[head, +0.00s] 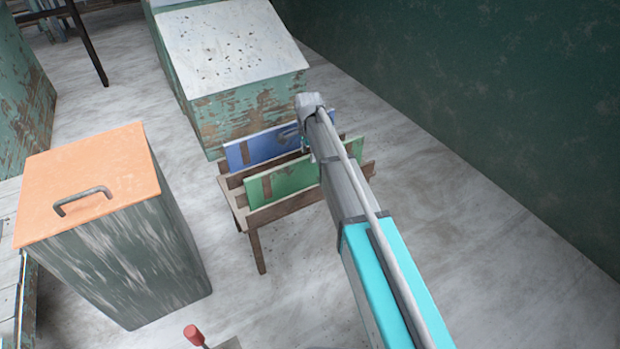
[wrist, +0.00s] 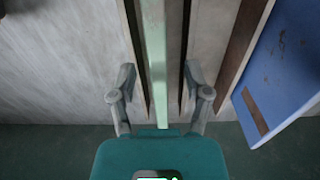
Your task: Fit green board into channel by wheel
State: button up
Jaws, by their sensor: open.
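The green board (head: 283,181) stands on its long edge in a low wooden rack (head: 287,208), with a brown band near its left end. My gripper (wrist: 158,82) is open, and the board's pale green top edge (wrist: 154,45) runs between its two fingers in the wrist view. There is a gap on each side, and no grip shows. I cannot make out a wheel or a channel beside one.
A blue board (head: 262,147) stands behind the green one in the same rack; it also shows at the right of the wrist view (wrist: 287,75). A bin with an orange lid (head: 100,170) is at left. A worn box (head: 245,105) stands behind. Floor at right is clear.

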jog(key=shift+f+b, duration=0.5)
jog(key=shift+f, duration=0.25)
grip_shut()
dwell(0.4)
